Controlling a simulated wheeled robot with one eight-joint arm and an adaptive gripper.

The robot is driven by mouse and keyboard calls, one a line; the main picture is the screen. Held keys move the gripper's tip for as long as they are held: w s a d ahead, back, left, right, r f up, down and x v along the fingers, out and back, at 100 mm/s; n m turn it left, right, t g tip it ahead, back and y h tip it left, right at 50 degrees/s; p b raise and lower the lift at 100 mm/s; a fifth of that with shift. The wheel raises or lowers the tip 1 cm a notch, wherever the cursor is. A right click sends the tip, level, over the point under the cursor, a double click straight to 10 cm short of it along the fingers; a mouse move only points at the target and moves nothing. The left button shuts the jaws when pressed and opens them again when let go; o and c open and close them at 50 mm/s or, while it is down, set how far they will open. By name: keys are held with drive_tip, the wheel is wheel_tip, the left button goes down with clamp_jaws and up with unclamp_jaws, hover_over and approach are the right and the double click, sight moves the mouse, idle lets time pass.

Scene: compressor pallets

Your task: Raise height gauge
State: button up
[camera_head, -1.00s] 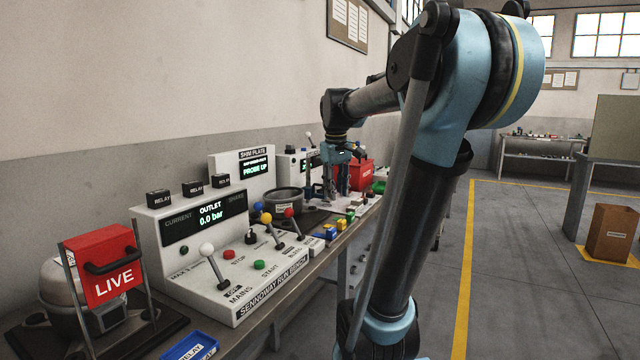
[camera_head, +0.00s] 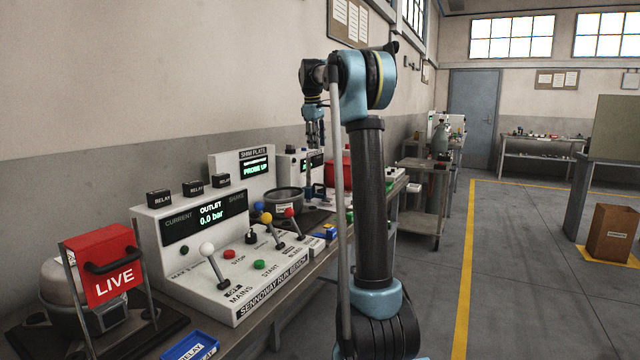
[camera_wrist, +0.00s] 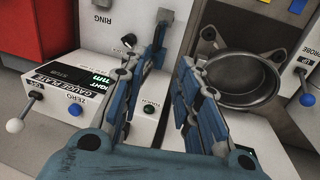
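In the wrist view, a white gauge plate box (camera_wrist: 70,110) with a lit green display sits at the left, below my gripper. It has a white-knobbed lever (camera_wrist: 24,114), a blue zero button (camera_wrist: 75,109) and a green touch button (camera_wrist: 149,109). My gripper (camera_wrist: 174,55) is open, with nothing between its blue fingers. In the head view, my gripper (camera_head: 315,135) points down above the bench near a white box (camera_head: 293,165) with a green display. A round metal pan-like part (camera_wrist: 237,74) lies right of the fingers. I cannot clearly pick out the height gauge.
The shim plate box (camera_head: 238,175) reads PROBE UP. The run bench console (camera_head: 190,258) with coloured levers reads 0.0 bar. A red LIVE cover (camera_head: 104,265) stands at front left. A red box (camera_wrist: 30,35) is at upper left in the wrist view.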

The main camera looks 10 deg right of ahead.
sight(320, 185)
drive_tip(key=w+f, duration=0.1)
drive_tip(key=f, duration=0.4)
drive_tip(key=w+d+f, duration=0.1)
drive_tip(key=f, duration=0.5)
drive_tip(key=w+d+f, duration=0.1)
drive_tip(key=f, duration=0.5)
drive_tip(key=shift+w, duration=0.3)
clamp_jaws()
